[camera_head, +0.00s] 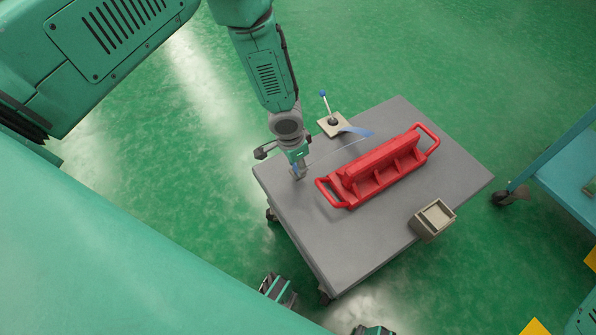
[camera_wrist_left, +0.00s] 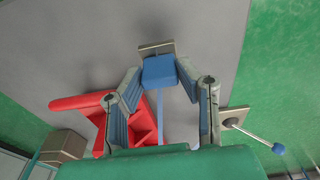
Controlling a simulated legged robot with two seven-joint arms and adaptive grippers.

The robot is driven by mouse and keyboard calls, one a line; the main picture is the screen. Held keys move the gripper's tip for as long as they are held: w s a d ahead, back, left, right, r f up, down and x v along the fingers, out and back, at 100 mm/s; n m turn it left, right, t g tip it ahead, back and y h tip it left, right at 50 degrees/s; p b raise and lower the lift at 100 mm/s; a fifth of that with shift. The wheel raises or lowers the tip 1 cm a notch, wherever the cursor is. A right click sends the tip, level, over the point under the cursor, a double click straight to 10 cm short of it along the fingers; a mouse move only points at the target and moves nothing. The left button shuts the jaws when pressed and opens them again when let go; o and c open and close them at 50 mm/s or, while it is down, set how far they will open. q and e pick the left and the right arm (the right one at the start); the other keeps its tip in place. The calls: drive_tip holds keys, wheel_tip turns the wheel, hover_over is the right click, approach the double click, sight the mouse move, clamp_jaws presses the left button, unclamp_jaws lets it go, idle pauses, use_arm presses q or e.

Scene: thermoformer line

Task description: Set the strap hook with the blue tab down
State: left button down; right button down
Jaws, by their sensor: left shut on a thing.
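My left gripper (camera_head: 298,172) is over the left corner of the grey table. In the left wrist view its fingers (camera_wrist_left: 158,76) are closed around the blue tab (camera_wrist_left: 159,72) of the strap hook. A flat grey metal piece (camera_wrist_left: 155,47) of the hook sticks out beyond the fingertips. A pale blue strap (camera_wrist_left: 165,122) runs back from the tab; in the head view it is a thin line toward the wider blue band (camera_head: 357,131) by the lever plate. I cannot tell whether the hook touches the tabletop. My right gripper is not in view.
A red tray with handles (camera_head: 350,190) stands mid-table, right of the gripper. A lever with a blue knob (camera_head: 323,94) stands on a beige plate (camera_head: 325,128) at the back edge. A small beige box (camera_head: 430,227) is near the right edge. The grey tabletop (camera_head: 335,250) is clear in front.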

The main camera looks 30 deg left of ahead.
sight(293, 169)
use_arm(q)
drive_tip(key=f, duration=0.3)
drive_tip(key=shift+a+b, duration=0.4)
drive_tip(key=shift+a+r, duration=0.1)
drive_tip(key=shift+a, duration=0.1)
drive_tip(key=shift+d, duration=0.25)
drive_tip(key=c, duration=1.2)
unclamp_jaws()
drive_tip(key=shift+d, duration=0.1)
drive_tip(key=shift+o, duration=0.2)
drive_tip(key=shift+d, duration=0.1)
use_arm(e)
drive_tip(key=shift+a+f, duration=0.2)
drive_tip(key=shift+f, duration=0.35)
